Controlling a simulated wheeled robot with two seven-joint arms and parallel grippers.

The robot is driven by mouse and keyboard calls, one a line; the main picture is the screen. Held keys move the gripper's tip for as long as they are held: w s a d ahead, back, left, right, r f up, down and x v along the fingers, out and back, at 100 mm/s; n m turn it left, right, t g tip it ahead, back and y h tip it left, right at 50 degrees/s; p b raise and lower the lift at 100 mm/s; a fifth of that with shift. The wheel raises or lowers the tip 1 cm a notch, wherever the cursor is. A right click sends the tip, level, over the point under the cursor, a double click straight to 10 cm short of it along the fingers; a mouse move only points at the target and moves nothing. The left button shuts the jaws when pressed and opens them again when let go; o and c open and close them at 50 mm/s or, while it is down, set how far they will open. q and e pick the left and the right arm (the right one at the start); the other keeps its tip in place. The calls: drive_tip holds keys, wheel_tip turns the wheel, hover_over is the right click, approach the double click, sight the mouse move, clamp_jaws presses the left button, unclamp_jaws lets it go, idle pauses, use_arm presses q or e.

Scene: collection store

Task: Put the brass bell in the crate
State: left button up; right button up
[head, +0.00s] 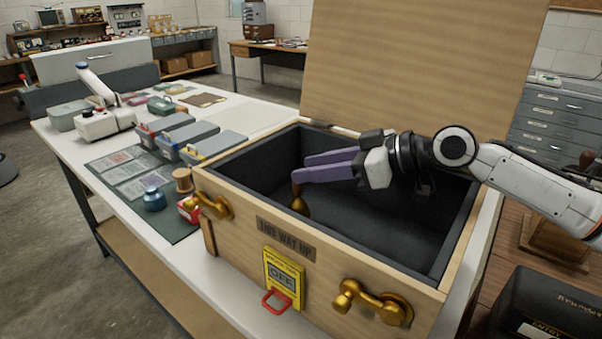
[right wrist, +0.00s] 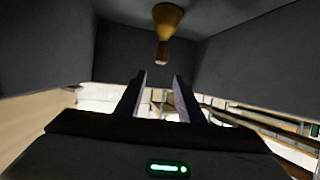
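The brass bell (head: 299,204) with its wooden handle is inside the open wooden crate (head: 240,219), close to the front wall, whose rim may hide its base. In the right wrist view the bell (right wrist: 167,20) meets the dark lining, its handle pointing toward my fingers. My right gripper (head: 299,167) reaches into the crate from the right. Its two purple fingers are apart; in the right wrist view the open gripper (right wrist: 160,76) has a clear gap, with the handle just beyond the fingertips. My left gripper is not in view.
The crate's lid (head: 420,65) stands raised behind it. Brass latches (head: 372,303) and a yellow tag (head: 284,278) are on its front. Grey bins (head: 190,137), a spool (head: 183,180) and a white device (head: 105,122) occupy the table to the left. A black case (head: 545,305) is at lower right.

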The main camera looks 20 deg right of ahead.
drive_tip(key=v, duration=0.4)
drive_tip(key=shift+s+d+r+b, duration=0.1)
drive_tip(key=shift+b, duration=0.25)
idle(0.8)
